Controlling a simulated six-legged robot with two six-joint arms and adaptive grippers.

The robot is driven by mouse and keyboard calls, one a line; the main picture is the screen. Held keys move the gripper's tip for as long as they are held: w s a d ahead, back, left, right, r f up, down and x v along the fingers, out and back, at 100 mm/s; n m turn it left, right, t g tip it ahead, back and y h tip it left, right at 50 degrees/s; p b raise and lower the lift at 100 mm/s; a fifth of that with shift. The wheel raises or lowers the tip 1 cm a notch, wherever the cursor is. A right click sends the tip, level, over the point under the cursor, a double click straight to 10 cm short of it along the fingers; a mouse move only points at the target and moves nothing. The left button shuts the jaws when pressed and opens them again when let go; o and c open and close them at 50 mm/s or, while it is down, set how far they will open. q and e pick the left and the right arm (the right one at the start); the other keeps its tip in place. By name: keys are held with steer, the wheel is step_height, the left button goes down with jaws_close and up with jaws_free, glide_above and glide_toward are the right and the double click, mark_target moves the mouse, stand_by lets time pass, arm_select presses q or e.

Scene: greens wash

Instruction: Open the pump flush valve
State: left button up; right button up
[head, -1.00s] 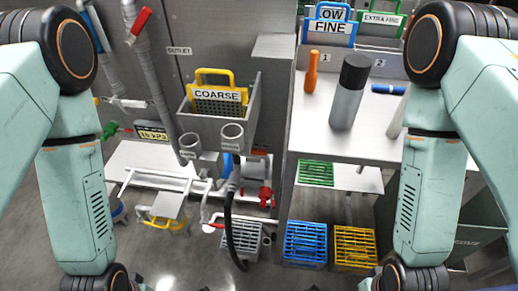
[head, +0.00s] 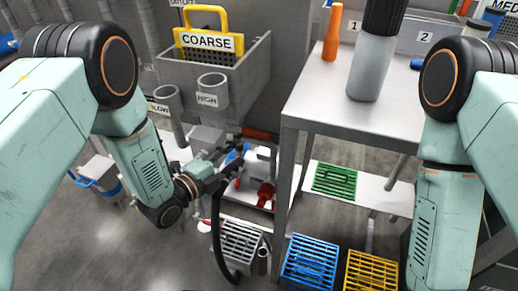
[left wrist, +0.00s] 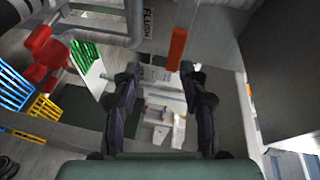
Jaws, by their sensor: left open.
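An orange-red lever handle (left wrist: 177,48) sits next to a label reading FLUSH (left wrist: 149,19) in the left wrist view. In the head view an orange-red bar (head: 259,133), likely the same handle, shows behind the white pump body (head: 262,160). My left gripper (head: 236,161) is open near the pump, under the coarse basin. In the left wrist view its two fingers (left wrist: 160,74) are spread and empty, with the handle beyond the right fingertip and apparently apart from it. My right arm hangs at the right of the head view; its gripper is not visible.
A red valve wheel (head: 266,194) is close to the left gripper, and a black hose (head: 217,235) hangs below it. A steel table (head: 335,110) stands to the right. Blue (head: 310,262) and yellow (head: 372,272) crates are on the floor. Left floor is mostly clear.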

mark_target(256, 135)
arm_select(q)
steer(key=w+d+m+b, duration=0.1)
steer(key=w, duration=0.1)
steer(key=w+d+m+h+b, duration=0.1)
steer(key=w+d, duration=0.1)
steer(key=w+d+r+b, duration=0.1)
steer(key=w+d, duration=0.1)
steer(key=shift+w+d+r+m+h, duration=0.15)
steer(key=shift+w+m+h, duration=0.1)
steer(key=shift+m+h, duration=0.15)
steer(key=shift+w+d+b, duration=0.3)
steer(key=shift+w+d, duration=0.05)
steer(key=shift+d, duration=0.05)
arm_select(e)
step_height(256, 135, down, 4)
steer(key=shift+s+a+f, duration=0.1)
steer(key=shift+s+a, duration=0.05)
arm_select(q)
steer(key=shift+a, duration=0.1)
jaws_close()
